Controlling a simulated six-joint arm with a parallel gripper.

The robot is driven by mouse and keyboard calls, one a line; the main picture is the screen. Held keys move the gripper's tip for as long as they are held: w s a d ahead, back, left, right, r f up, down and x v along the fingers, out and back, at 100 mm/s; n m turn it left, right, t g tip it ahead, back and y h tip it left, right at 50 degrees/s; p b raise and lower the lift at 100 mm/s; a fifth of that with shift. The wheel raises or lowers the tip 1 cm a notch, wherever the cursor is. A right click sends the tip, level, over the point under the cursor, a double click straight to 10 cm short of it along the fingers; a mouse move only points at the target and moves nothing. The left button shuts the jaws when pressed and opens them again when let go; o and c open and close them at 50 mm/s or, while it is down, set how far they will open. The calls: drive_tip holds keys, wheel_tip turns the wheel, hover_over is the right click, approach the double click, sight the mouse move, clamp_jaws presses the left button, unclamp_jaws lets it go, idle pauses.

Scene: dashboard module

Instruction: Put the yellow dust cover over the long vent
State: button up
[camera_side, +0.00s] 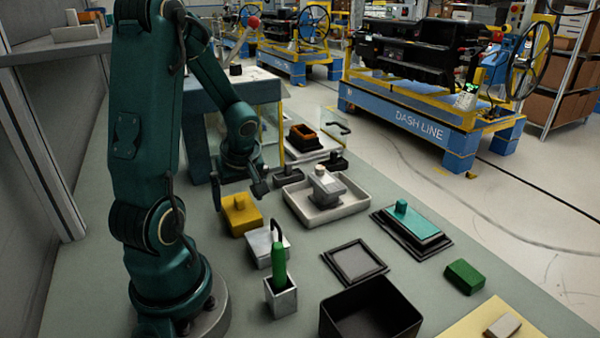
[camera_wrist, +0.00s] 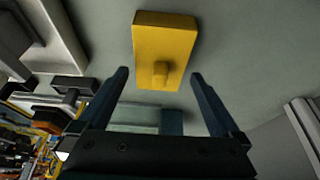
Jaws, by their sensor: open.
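The yellow dust cover (camera_side: 240,215) is a block with a small knob on top, lying on the grey-green bench. It also shows in the wrist view (camera_wrist: 165,48), its knob facing the camera. My gripper (camera_side: 240,190) is open just above and behind the cover. In the wrist view its two fingers (camera_wrist: 159,75) are spread apart, with the cover ahead between and beyond their tips. The gripper is empty. A black-framed oblong base (camera_side: 440,245) with a teal knobbed cover (camera_side: 408,220) on it stands to the right. I cannot tell whether this is the long vent.
A white tray (camera_side: 345,209) with a grey knobbed block (camera_side: 325,186) lies right of the cover. A square black frame (camera_side: 383,273), a metal holder with a green handle (camera_side: 279,265), a black bin (camera_side: 370,316) and a green block (camera_side: 465,277) occupy the front.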

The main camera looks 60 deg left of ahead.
drive_tip(key=shift+a+f, duration=0.25)
drive_tip(key=shift+f, duration=0.45)
drive_tip(key=c, duration=1.2)
drive_tip(key=shift+o, duration=0.2)
